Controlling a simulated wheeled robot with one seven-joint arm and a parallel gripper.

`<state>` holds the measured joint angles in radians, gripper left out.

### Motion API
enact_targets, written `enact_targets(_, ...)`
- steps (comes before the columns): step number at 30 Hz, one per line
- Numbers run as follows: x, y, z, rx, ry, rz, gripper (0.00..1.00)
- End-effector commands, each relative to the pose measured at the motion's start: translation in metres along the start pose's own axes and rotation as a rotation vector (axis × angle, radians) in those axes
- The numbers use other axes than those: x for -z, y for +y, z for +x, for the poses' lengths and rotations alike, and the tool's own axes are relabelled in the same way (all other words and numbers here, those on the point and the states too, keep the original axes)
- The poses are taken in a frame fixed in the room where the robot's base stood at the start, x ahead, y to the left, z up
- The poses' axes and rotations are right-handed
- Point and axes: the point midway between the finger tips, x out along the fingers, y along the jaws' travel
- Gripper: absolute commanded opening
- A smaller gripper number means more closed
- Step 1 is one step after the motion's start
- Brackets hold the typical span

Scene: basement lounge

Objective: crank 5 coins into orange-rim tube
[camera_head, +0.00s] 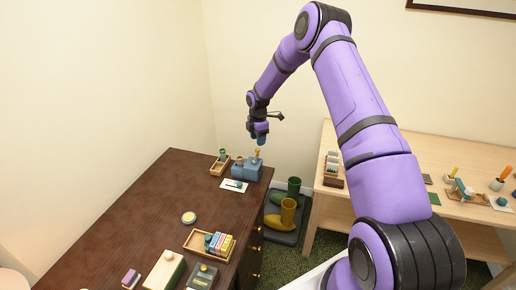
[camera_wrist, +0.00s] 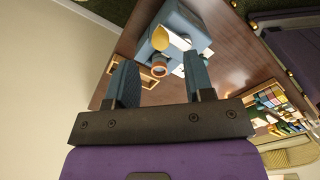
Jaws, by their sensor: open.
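A blue-grey coin machine (camera_head: 248,172) stands at the far end of the dark desk. A tube with an orange rim (camera_wrist: 159,68) shows in the wrist view beside the machine body (camera_wrist: 160,40). My gripper (camera_head: 260,139) is just above the yellow knob. Its fingers (camera_wrist: 159,62) are spread and hold nothing; in the wrist view the orange rim lies between them. Any coins are too small or hidden to tell.
A small wooden tray (camera_head: 217,172) with a green-topped item stands left of the machine, and a white card (camera_head: 226,185) lies in front. A round tin (camera_head: 189,218) and a wooden tray of coloured blocks (camera_head: 193,246) stand nearer. The desk's left part is clear.

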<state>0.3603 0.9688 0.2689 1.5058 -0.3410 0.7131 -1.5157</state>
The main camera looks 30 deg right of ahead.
Motion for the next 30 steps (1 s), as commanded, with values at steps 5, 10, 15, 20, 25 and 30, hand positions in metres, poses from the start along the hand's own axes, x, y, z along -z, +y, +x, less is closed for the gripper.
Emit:
enact_targets(5,0.000,-0.001,0.030,0.002,0.000,0.001,0.48)
enact_targets(10,0.000,0.000,0.045,0.001,0.000,0.001,0.48)
enact_targets(15,0.000,0.000,0.050,-0.001,0.000,0.001,0.48)
enact_targets(20,0.000,0.000,0.050,-0.001,0.000,0.001,0.48)
enact_targets(25,0.000,0.000,0.050,0.000,0.000,0.002,0.23)
enact_targets(30,0.000,0.000,0.050,0.000,0.000,0.002,0.00)
